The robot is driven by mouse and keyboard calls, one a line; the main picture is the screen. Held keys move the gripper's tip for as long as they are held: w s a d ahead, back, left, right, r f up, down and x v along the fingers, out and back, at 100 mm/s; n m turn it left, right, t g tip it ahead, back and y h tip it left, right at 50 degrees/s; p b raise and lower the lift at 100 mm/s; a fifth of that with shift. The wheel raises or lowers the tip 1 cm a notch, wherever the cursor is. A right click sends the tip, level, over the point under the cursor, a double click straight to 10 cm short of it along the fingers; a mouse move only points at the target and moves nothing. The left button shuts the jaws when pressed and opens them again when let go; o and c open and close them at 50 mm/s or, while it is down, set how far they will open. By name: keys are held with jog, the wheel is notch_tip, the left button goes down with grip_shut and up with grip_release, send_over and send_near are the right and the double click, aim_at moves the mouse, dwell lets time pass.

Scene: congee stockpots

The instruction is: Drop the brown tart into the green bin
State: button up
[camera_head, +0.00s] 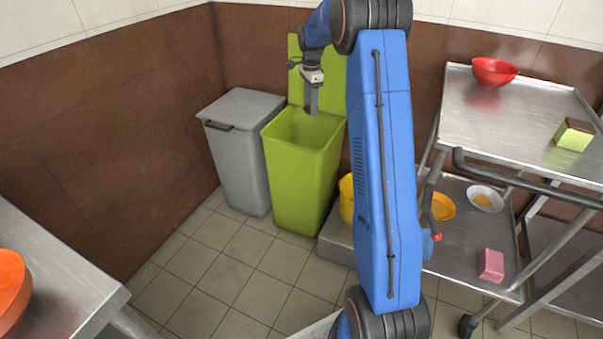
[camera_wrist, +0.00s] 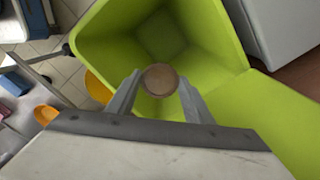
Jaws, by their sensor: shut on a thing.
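The green bin (camera_head: 300,178) stands against the back wall with its lid raised behind it. In the wrist view the open green bin (camera_wrist: 217,37) fills the upper middle, with its inside and floor visible. My gripper (camera_head: 312,110) points down over the bin's opening. In the wrist view my gripper (camera_wrist: 160,88) is shut on the round brown tart (camera_wrist: 160,80), which sits between the two fingers over the bin's opening. The tart is too small to make out clearly in the head view.
A grey lidded bin (camera_head: 240,150) stands just left of the green bin. A steel trolley (camera_head: 505,115) on the right carries a red bowl (camera_head: 494,71) and a green-brown block (camera_head: 573,135). A steel table (camera_head: 60,265) with an orange bowl (camera_head: 10,290) is at lower left. The middle floor is clear.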

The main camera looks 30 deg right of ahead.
jog(key=shift+f, duration=2.8)
jog(key=o, duration=1.1)
jog(key=shift+r, duration=0.1)
notch_tip(320, 180, up, 17)
jog(key=shift+r, duration=0.1)
